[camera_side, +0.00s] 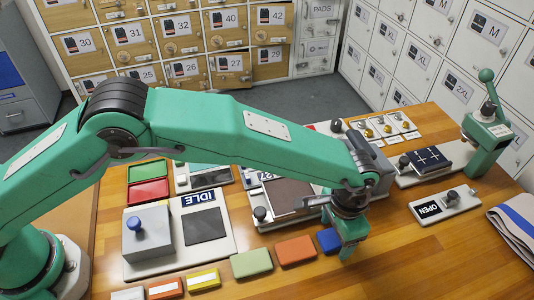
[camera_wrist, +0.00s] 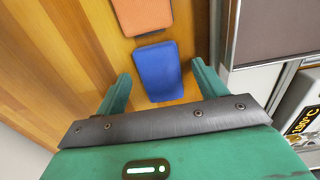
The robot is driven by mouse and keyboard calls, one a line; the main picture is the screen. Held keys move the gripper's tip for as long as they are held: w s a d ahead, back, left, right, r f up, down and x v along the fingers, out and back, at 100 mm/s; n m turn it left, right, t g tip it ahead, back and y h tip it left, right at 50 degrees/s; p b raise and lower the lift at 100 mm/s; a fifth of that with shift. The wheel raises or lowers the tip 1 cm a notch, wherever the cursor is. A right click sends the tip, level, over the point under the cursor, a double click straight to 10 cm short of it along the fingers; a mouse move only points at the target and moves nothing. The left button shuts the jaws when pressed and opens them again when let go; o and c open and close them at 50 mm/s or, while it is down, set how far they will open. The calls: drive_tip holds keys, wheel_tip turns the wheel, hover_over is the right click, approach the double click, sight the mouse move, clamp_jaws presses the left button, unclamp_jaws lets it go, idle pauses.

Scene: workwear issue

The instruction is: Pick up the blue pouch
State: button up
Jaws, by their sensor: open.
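The blue pouch (camera_side: 328,240) lies on the wooden table at the right end of a row of coloured pouches. In the wrist view the blue pouch (camera_wrist: 158,72) lies flat between the lines of my two fingers, partly ahead of the fingertips. My gripper (camera_side: 347,252) is open and empty, close beside the blue pouch in the side view. In the wrist view my gripper (camera_wrist: 160,80) has one finger on each side of the pouch, with a gap on both sides. I cannot tell how far above the table the fingertips are.
An orange pouch (camera_side: 295,250) lies just left of the blue one, then a green pouch (camera_side: 251,262). A press-like device with a brown plate (camera_side: 290,196) stands close behind. An OPEN sign block (camera_side: 440,207) and folded cloth (camera_side: 518,228) lie right. The front right table is clear.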

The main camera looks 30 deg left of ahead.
sight(334, 240)
drive_tip(key=shift+f, duration=0.15)
idle(0.3)
drive_tip(key=c, duration=1.1)
drive_tip(key=shift+r, duration=0.7)
drive_tip(key=r, duration=0.3)
drive_tip(key=shift+s+d+r, duration=0.1)
drive_tip(key=shift+s, duration=0.2)
drive_tip(key=s+r, duration=0.2)
drive_tip(key=s, duration=0.1)
drive_tip(key=s+d+r, duration=0.1)
drive_tip(key=s+r, duration=0.1)
drive_tip(key=s, duration=0.2)
drive_tip(key=s+r, duration=0.2)
drive_tip(key=s, duration=0.2)
drive_tip(key=shift+d+r, duration=0.2)
drive_tip(key=shift+r, duration=0.05)
